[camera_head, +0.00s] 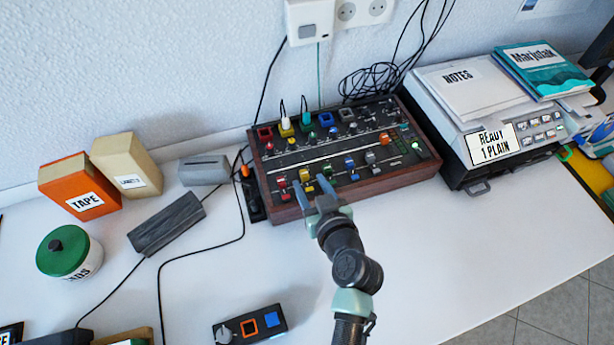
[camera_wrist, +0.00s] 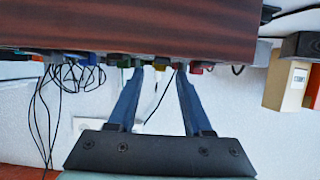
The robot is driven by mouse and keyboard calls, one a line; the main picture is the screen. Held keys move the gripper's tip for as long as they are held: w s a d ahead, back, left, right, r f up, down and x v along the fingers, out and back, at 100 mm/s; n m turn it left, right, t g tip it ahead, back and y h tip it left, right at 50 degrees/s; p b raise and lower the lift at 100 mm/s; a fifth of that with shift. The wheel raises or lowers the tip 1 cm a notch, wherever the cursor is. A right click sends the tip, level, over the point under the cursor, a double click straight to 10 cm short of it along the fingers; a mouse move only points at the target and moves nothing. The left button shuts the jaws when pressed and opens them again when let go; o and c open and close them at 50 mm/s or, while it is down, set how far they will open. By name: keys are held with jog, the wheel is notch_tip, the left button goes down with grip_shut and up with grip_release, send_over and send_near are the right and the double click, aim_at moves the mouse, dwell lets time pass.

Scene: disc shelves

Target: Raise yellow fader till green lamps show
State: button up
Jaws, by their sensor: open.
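The yellow fader (camera_head: 304,175) is a small yellow cap in the lower row of a wood-sided mixer (camera_head: 285,213), between a red fader (camera_head: 281,183) and a green one. My gripper (camera_head: 311,184) is open, its two blue fingers reaching over the mixer's front edge at the yellow fader. In the upside-down wrist view, the yellow cap (camera_wrist: 160,67) shows between the fingertips (camera_wrist: 158,76), with the red cap (camera_wrist: 196,69) just outside them. I cannot tell whether the fingers touch the yellow cap. Small green lamps (camera_head: 415,146) show at the mixer's right end.
Blue (camera_head: 349,162), grey (camera_head: 370,157) and orange (camera_head: 384,138) caps stand to the right. Knobs and plugged cables fill the back of the panel. A printer (camera_head: 500,125) stands close on the right. The white table in front is mostly clear.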

aim_at(304, 176)
jog(key=shift+x, duration=1.45)
grip_shut()
dwell(0.4)
